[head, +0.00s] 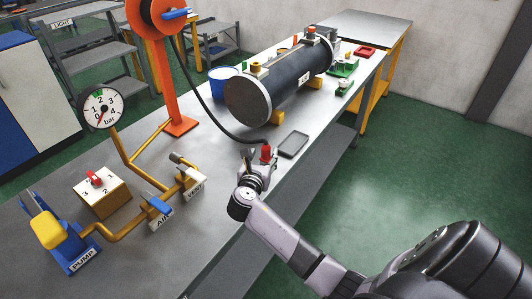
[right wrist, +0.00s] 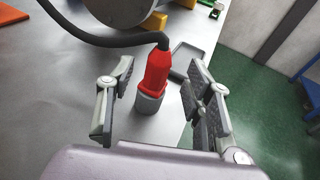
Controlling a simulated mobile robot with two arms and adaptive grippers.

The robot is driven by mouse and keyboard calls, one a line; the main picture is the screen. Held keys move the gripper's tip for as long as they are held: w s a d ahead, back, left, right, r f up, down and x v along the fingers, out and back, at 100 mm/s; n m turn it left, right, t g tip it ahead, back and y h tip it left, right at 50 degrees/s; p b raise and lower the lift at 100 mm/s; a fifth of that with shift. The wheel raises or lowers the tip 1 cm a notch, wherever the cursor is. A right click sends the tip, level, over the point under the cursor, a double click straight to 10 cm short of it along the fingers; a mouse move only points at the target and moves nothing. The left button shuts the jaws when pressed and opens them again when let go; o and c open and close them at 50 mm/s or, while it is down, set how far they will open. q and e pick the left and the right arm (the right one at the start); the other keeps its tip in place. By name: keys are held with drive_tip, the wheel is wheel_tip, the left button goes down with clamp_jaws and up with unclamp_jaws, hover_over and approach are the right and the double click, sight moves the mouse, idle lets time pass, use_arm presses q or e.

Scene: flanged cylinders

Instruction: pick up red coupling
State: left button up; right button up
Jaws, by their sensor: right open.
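The red coupling (right wrist: 157,70) stands upright at the end of a black hose, with a grey collar (right wrist: 148,103) at its lower end. In the head view the red coupling (head: 266,153) shows just beyond my right gripper (head: 256,164), near the table's front edge. In the right wrist view my right gripper (right wrist: 158,100) is open, one finger on each side of the coupling. Gaps show between the fingers and the coupling. Whether the collar touches the table is hard to tell. My left gripper is not in view.
The black hose (head: 205,110) runs to an orange reel stand (head: 165,70). A dark tray (head: 293,144) lies right of the coupling. A large dark flanged cylinder (head: 290,80) rests behind. Yellow pipes with valves (head: 160,207) and a gauge (head: 103,108) stand left.

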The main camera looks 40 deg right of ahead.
sight(265, 151)
drive_tip(key=shift+p+x, duration=0.4)
drive_tip(key=shift+x, duration=2.25)
drive_tip(key=shift+f, duration=0.15)
drive_tip(key=shift+a, duration=0.1)
clamp_jaws()
